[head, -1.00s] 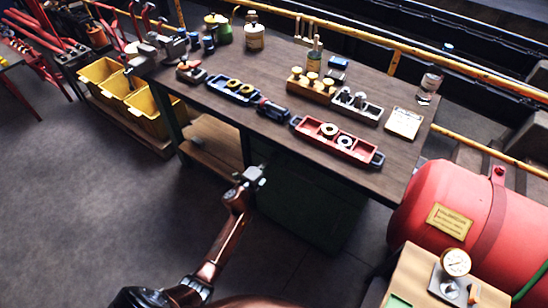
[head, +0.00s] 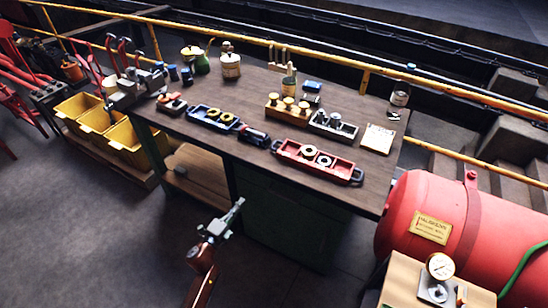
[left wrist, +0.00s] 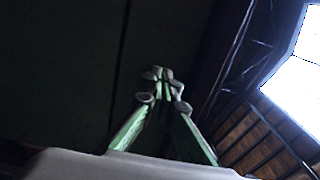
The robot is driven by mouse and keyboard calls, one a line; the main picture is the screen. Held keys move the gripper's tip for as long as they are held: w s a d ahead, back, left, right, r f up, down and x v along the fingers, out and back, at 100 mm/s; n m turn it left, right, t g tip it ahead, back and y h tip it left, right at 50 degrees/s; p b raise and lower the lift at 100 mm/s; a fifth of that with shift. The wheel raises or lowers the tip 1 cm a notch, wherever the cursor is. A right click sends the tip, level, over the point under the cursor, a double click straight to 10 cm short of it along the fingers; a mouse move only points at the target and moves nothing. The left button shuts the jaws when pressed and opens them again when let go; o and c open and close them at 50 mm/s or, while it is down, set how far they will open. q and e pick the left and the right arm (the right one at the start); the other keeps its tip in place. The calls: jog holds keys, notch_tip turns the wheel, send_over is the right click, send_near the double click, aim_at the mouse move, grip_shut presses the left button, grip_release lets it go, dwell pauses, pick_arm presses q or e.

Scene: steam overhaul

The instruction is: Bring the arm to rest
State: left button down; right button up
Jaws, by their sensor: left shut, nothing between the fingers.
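My left gripper (head: 230,214) shows in the head view in front of the workbench's dark green cabinet, below the level of the bench top. It is empty and clear of the bench. In the left wrist view its two fingers (left wrist: 161,88) come together at their tips, shut with nothing between them. My left arm comes up from the bottom of the head view. My right gripper does not show in either view.
The workbench (head: 210,146) carries a red tray (head: 318,162), a blue tray (head: 213,118) and other parts. Yellow bins (head: 101,119) stand at left, a red tank (head: 440,221) and gauge board (head: 410,290) at right. The floor (head: 90,240) at front left is clear.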

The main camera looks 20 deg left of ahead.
pick_arm(q)
jog(key=s+a+f+n+g+y+p, duration=0.1)
jog(key=s+f+n+g, duration=0.2)
jog(key=s+f, duration=0.6)
jog(key=s+a+f+n+g+y, duration=0.15)
jog(key=s+f+n, duration=0.25)
jog(key=f, duration=0.9)
jog(key=s+f+n+g+y+p, duration=0.1)
jog(key=s+f+n+g, duration=0.2)
jog(key=s+f, duration=0.65)
jog(key=s+d+f+n+g+p, duration=0.1)
jog(key=s+f+n+g, duration=0.4)
jog(key=s+f, duration=1.15)
jog(key=s+d+f+n+g, duration=0.1)
jog(key=s+g, duration=0.1)
jog(key=s, duration=1)
jog(key=s+d+f+n+g+p, duration=0.1)
jog(key=s+f+n+g, duration=0.1)
jog(key=s, duration=1)
jog(key=shift+d+g, duration=0.4)
jog(key=shift+g, duration=0.05)
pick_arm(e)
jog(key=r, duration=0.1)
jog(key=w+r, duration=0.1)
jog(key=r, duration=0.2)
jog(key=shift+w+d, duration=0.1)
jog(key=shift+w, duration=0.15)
